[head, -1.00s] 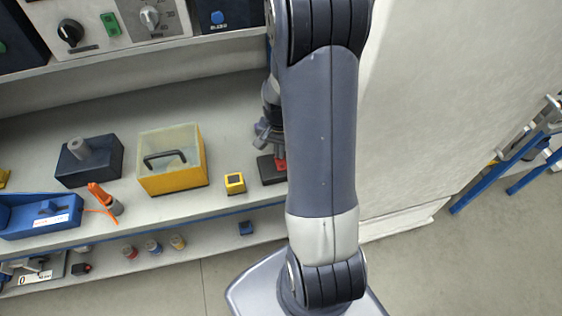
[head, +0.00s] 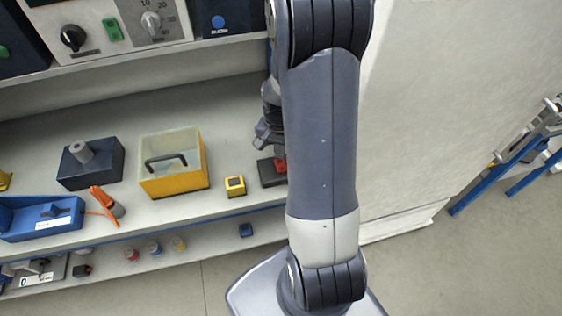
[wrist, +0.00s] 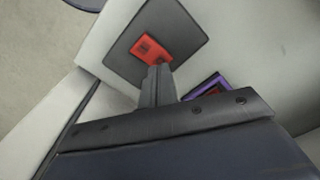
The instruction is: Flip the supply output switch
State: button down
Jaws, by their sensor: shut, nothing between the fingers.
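A red switch-like block (head: 281,165) sits on a dark flat base (head: 269,178) near the shelf's right end, partly hidden by my arm. In the wrist view the red block (wrist: 150,45) lies on the dark grey base (wrist: 178,28), just beyond my fingertips. My gripper (wrist: 158,70) is shut and empty, its tips close to the red block's edge; contact cannot be told. In the head view my gripper (head: 264,136) is partly behind my arm. A green rocker switch (head: 113,30) is on the knobbed panel (head: 95,12) at upper left. No readable label tells which is the supply output switch.
A small yellow block (head: 235,186) and a yellow bin with a dark handle (head: 175,185) stand left of the dark base. A purple-framed item (wrist: 207,86) lies beside my fingers. Shelf space behind the bin is clear; a pale wall (head: 430,110) stands to the right.

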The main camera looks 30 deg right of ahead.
aim_at(280, 162)
notch_tip(280, 162, up, 5)
jog(key=p, duration=0.3)
jog(key=shift+f, duration=0.15)
notch_tip(280, 162, down, 7)
jog(key=b, duration=0.5)
dwell(0.6)
jog(key=shift+r, duration=0.2)
